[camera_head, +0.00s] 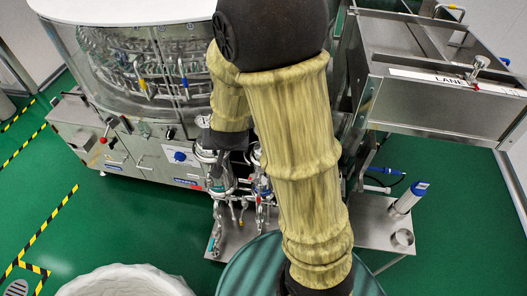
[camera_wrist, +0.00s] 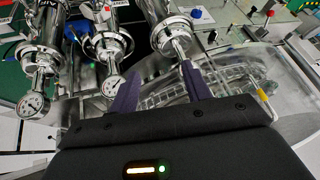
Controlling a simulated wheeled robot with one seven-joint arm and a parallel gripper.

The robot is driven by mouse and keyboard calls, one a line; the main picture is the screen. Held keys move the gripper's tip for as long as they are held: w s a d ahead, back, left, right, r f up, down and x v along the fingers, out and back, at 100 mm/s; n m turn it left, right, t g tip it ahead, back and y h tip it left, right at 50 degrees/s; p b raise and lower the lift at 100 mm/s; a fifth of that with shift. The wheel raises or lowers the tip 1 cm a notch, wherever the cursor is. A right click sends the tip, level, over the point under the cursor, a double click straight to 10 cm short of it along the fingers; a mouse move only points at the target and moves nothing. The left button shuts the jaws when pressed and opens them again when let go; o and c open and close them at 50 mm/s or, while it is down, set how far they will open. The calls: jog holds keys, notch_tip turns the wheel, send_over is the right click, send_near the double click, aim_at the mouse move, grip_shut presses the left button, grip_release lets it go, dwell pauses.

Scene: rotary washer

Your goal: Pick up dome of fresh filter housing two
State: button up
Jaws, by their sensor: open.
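Several steel filter housings with clamped collars stand in a row in the wrist view. The left one (camera_wrist: 45,48) and the middle one (camera_wrist: 105,42) each carry a round gauge. The right one (camera_wrist: 172,32) has a thin stem and shows no gauge. I cannot tell which is housing two. My gripper (camera_wrist: 162,70) is open, its two dark purple fingers apart, with the right housing's stem near the right finger. Nothing is held. In the head view, my gripper (camera_head: 217,165) is over the left housing (camera_head: 219,184), partly hiding it; another housing (camera_head: 262,186) stands to its right.
The round glass-walled washer (camera_head: 150,75) stands behind and left of the housings. A steel hopper (camera_head: 440,75) is at right, above a side tray (camera_head: 372,232) bearing a blue-topped cylinder (camera_head: 408,197) and a small cup (camera_head: 403,238). A white bin (camera_head: 125,282) is in front.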

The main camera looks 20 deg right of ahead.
jog(key=w+f+m+t+h+b, duration=0.1)
jog(key=w+f+m+h+b, duration=0.2)
jog(key=f, duration=0.4)
jog(key=s+d+f+m+t+h+b, duration=0.2)
jog(key=d+f+m+h+b, duration=0.1)
jog(key=f+h+b, duration=0.4)
notch_tip(320, 180, down, 3)
jog(key=m+h, duration=0.1)
jog(key=h, duration=0.3)
jog(key=shift+f+h, duration=0.15)
jog(key=shift+h, duration=0.25)
jog(key=shift+d, duration=0.1)
jog(key=x, duration=1.2)
jog(key=shift+w, duration=0.2)
